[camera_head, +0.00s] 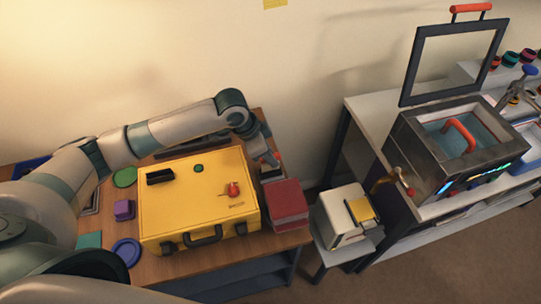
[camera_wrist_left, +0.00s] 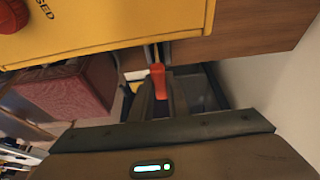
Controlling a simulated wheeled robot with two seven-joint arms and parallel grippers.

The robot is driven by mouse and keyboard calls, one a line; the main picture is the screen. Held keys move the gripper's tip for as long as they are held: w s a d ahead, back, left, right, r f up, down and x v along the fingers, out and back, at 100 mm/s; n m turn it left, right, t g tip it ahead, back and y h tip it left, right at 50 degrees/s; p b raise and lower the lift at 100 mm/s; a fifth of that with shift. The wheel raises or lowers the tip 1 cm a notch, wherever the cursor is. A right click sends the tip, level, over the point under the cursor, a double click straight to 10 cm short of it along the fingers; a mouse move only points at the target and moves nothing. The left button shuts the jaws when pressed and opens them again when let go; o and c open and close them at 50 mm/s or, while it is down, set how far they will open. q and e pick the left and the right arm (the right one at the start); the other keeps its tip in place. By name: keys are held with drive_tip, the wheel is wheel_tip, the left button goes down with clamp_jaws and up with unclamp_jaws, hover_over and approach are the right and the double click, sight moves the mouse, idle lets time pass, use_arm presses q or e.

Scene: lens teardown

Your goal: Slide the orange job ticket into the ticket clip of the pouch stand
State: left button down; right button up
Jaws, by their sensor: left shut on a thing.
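My left gripper (camera_head: 269,161) reaches over the table's back right corner, just beyond the yellow case. In the left wrist view, my left gripper (camera_wrist_left: 160,88) is shut on a narrow orange-red thing (camera_wrist_left: 158,76). It may be the job ticket seen edge-on, but its full shape is hidden between the fingers. I cannot pick out the pouch stand or its ticket clip with certainty in either view. My right gripper is not in view.
The yellow case (camera_head: 190,205) fills most of the wooden table (camera_head: 100,222). A dark red box (camera_head: 287,199) stands at its right. A white machine (camera_head: 340,222) sits on a stool, beside a bench with a metal bath (camera_head: 440,165). Floor separates table and bench.

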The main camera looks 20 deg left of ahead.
use_arm(q)
drive_tip(key=shift+f+b, duration=0.4)
drive_tip(key=shift+f, duration=0.8)
idle(0.7)
drive_tip(key=c, duration=1.3)
unclamp_jaws()
wheel_tip(320, 180, up, 7)
drive_tip(key=p, duration=0.7)
drive_tip(key=shift+p, duration=0.3)
drive_tip(key=shift+r, duration=1)
